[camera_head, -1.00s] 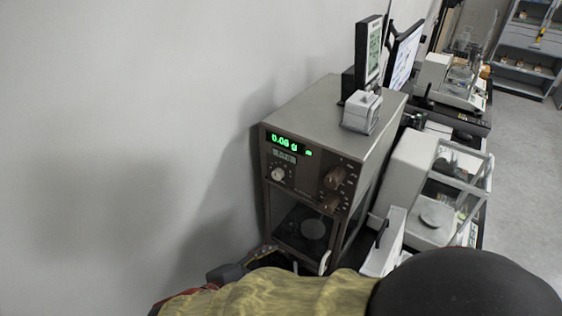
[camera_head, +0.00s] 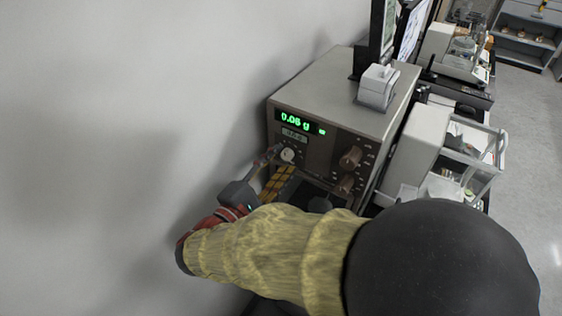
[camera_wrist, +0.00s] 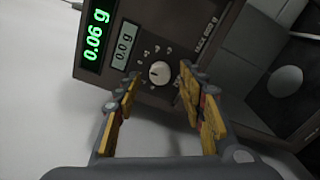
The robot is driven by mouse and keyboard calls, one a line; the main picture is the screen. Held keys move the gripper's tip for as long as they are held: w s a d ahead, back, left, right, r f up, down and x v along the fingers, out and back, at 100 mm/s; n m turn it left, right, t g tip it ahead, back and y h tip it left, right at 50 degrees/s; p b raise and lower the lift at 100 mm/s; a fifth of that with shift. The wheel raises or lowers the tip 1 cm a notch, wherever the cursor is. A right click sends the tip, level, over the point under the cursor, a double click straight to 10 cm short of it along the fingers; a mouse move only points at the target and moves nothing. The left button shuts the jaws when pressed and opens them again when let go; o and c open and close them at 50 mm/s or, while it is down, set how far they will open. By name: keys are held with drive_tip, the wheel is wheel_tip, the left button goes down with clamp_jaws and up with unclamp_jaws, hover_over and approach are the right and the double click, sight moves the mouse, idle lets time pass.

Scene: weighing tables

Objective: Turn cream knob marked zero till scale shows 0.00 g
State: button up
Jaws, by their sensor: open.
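The cream knob (camera_head: 287,155) is on the front panel of the brown scale (camera_head: 335,88), below its display. In the wrist view the knob (camera_wrist: 159,72) lies just beyond and between my fingertips, with a dark mark on its face and small markings around it. The green display (camera_head: 301,123) reads about 0.06 g; the wrist view shows 0.06 g on the display (camera_wrist: 95,40) more clearly. My gripper (camera_wrist: 158,84) is open, its yellow-padded fingers on either side of the knob and not visibly touching it. In the head view my gripper (camera_head: 279,170) is at the panel.
Two brown knobs (camera_head: 350,158) sit to the right on the same panel. A small white box (camera_head: 378,86) and a screen stand on the scale's top. A glass-sided balance (camera_head: 425,150) is close on the right. The wall is on the left.

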drive_tip(key=shift+w+d, duration=0.4)
drive_tip(key=c, duration=0.3)
clamp_jaws()
